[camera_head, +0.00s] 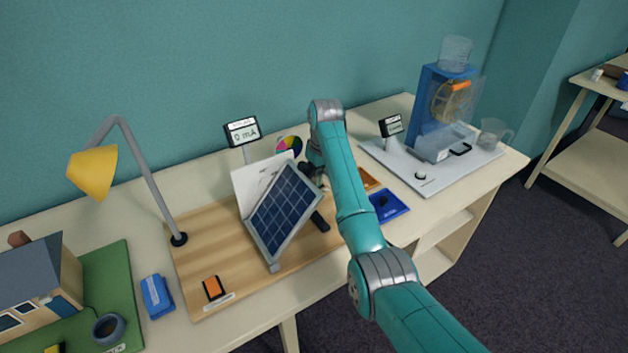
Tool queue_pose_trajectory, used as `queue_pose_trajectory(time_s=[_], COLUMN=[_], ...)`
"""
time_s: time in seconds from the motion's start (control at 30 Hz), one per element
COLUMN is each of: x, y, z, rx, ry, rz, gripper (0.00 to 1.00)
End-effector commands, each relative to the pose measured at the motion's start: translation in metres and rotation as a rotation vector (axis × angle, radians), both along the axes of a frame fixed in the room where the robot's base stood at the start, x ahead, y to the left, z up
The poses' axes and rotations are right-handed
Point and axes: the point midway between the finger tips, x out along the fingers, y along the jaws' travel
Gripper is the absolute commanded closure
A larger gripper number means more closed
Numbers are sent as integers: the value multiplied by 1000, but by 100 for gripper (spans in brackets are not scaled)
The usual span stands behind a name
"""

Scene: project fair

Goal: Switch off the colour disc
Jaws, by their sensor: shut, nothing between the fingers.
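The colour disc (289,146) is a small multi-coloured wheel behind the tilted solar panel (285,212). Its lower part is hidden, and I cannot tell whether it is turning. A meter (241,132) beside it reads 0 mA. An orange rocker switch (213,288) with a label in front sits at the front left of the wooden board (205,245); its position is too small to read. My gripper (319,218) is dark, shut and empty, just right of the solar panel, partly hidden by the panel and my teal arm. It is well away from the orange switch.
A desk lamp (95,172) with a yellow shade rises at the board's left. A house model (40,280) and a blue box (157,296) lie further left. A blue tray (388,206) is right of my arm. A blue apparatus (432,105) stands on a grey board at the right.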

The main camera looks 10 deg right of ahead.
Motion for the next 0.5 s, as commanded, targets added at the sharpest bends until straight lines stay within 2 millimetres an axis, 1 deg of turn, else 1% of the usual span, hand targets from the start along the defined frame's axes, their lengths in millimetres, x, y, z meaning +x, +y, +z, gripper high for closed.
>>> queue_pose_trajectory(time_s=[0.17,0.5], x=[0,0], y=[0,0], z=[1,24], rx=[0,0], ry=[0,-1], rz=[0,0], gripper=[100,100])
